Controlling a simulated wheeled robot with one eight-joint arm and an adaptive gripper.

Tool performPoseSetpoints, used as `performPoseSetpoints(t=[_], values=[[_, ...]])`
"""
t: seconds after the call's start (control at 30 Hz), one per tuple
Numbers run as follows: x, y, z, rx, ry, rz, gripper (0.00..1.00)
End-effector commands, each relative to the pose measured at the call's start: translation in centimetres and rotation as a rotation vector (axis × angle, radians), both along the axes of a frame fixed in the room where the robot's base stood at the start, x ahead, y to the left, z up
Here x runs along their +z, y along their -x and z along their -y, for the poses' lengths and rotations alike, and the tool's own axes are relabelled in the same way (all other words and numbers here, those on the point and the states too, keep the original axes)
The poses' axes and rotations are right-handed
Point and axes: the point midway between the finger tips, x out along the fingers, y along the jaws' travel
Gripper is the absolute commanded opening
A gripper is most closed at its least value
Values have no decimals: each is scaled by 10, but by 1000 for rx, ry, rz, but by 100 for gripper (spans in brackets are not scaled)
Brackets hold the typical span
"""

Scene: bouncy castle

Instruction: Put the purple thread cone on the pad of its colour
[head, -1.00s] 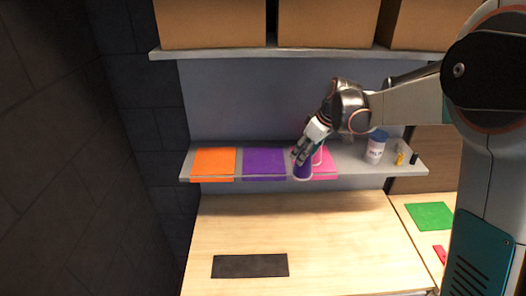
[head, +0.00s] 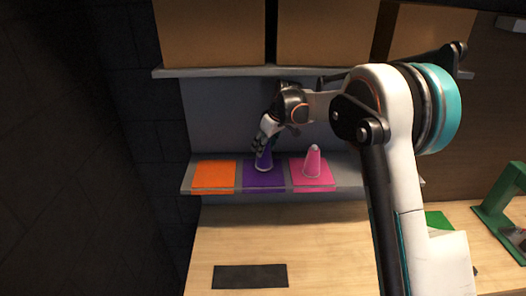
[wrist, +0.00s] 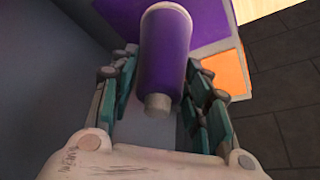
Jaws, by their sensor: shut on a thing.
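The purple thread cone (head: 264,158) is in my gripper (head: 262,147), over the purple pad (head: 262,180) on the shelf. In the wrist view the cone (wrist: 165,50) stands between the two fingers of my gripper (wrist: 160,95), its narrow grey tip toward the camera. The purple pad also shows in the wrist view (wrist: 205,22), behind the cone. The cone looks roughly upright, with its wide base down at the pad. I cannot tell whether the base touches the pad.
An orange pad (head: 214,174) lies left of the purple one. A pink pad (head: 312,180) lies right, with a pink cone (head: 312,160) standing on it. An upper shelf (head: 310,71) with cardboard boxes (head: 320,32) is above my gripper. A dark mat (head: 250,276) lies on the wooden counter below.

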Motion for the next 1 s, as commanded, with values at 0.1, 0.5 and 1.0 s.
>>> performPoseSetpoints(t=[0.1, 0.5, 1.0], values=[[-4, -5, -5, 0, 0, 0, 13], [-35, -4, -4, 0, 0, 0, 13], [-37, -4, -4, 0, 0, 0, 64]])
